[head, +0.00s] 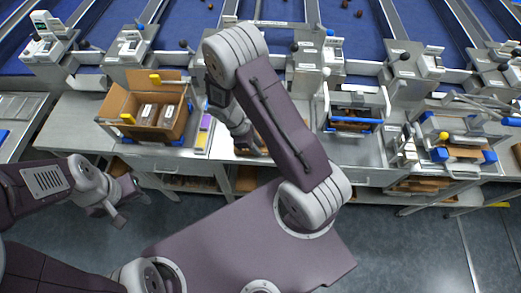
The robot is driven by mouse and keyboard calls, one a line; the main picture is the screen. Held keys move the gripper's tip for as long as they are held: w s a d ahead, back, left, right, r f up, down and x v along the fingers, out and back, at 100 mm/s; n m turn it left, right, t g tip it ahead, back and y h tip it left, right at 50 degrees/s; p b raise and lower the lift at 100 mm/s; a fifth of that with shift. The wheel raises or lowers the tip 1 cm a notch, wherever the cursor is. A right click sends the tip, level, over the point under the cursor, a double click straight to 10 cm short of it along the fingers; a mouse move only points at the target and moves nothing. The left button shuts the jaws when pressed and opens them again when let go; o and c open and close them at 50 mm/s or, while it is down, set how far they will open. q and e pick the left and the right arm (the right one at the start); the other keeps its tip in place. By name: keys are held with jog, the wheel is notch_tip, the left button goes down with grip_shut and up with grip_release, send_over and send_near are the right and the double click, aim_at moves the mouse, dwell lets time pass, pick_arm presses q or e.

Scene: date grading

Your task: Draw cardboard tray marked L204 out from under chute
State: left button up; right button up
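A brown cardboard tray (262,137) lies on the steel bench at the middle station, below the chute. My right arm covers much of it, and no L204 marking can be read. My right gripper (252,149) points down at the tray's left front part; whether it touches the tray, and whether its fingers are open, I cannot tell. My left gripper (126,206) hangs in front of the bench at the left, away from the tray, with nothing visible in it. The gap between its fingers is unclear.
An open cardboard box (118,102) with packs inside stands on the bench at the left. A blue-handled unit (356,120) stands right of my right arm. Another station with blue corners (440,155) is further right. Grey floor (420,250) is clear at the front right.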

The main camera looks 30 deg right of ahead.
jog(key=v, duration=0.5)
jog(key=shift+a+r, duration=0.1)
jog(key=shift+r, duration=0.15)
